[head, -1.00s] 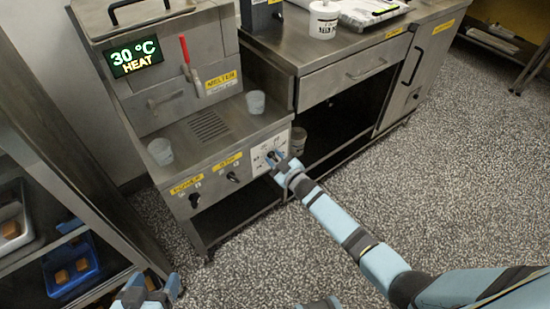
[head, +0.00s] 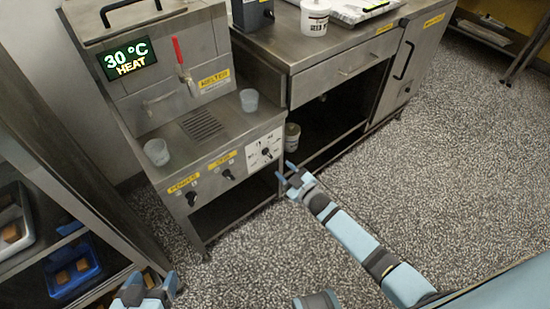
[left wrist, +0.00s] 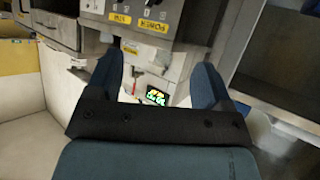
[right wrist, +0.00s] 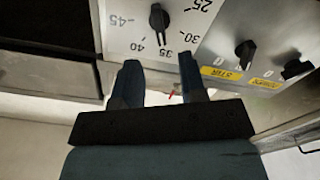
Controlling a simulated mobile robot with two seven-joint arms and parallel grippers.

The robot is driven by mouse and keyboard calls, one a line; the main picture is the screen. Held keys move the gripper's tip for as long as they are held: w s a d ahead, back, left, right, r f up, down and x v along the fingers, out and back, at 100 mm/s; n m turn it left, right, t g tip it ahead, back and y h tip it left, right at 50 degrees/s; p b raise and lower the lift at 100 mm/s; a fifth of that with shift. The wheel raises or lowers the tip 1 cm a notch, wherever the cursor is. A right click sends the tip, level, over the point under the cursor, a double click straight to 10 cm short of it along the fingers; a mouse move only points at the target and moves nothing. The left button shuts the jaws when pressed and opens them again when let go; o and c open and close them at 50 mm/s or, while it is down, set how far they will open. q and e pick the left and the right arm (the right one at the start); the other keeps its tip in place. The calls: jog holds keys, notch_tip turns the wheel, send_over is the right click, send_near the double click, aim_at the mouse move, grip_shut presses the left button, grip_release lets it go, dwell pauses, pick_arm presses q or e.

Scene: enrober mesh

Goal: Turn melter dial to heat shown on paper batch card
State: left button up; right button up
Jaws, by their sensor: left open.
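The melter (head: 160,75) has a display (head: 129,58) that reads 30 °C HEAT. Its dial (head: 265,152) sits on a white scale plate at the right of the front panel. In the right wrist view the dial knob (right wrist: 159,18) is seen upside down, with one narrow end between 35 and 40; I cannot tell for sure which end points. My right gripper (head: 284,172) is open and empty, just in front of the dial and apart from it. My left gripper (head: 150,287) is open and empty at the bottom left. I cannot make out a readable batch card.
Stir (head: 227,174) and power (head: 192,198) knobs sit left of the dial. Two clear cups (head: 249,100) stand on the melter's ledge. A steel counter (head: 300,45) bears a white tub (head: 314,17). A shelf rack (head: 60,190) is at left.

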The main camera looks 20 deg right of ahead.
pick_arm(q)
jog(key=shift+a+f+p, duration=0.1)
jog(key=shift+p, duration=0.2)
pick_arm(e)
jog(key=v, duration=0.5)
jog(key=shift+s+d, duration=0.1)
jog(key=shift+s, duration=0.05)
pick_arm(q)
jog(key=shift+s, duration=0.1)
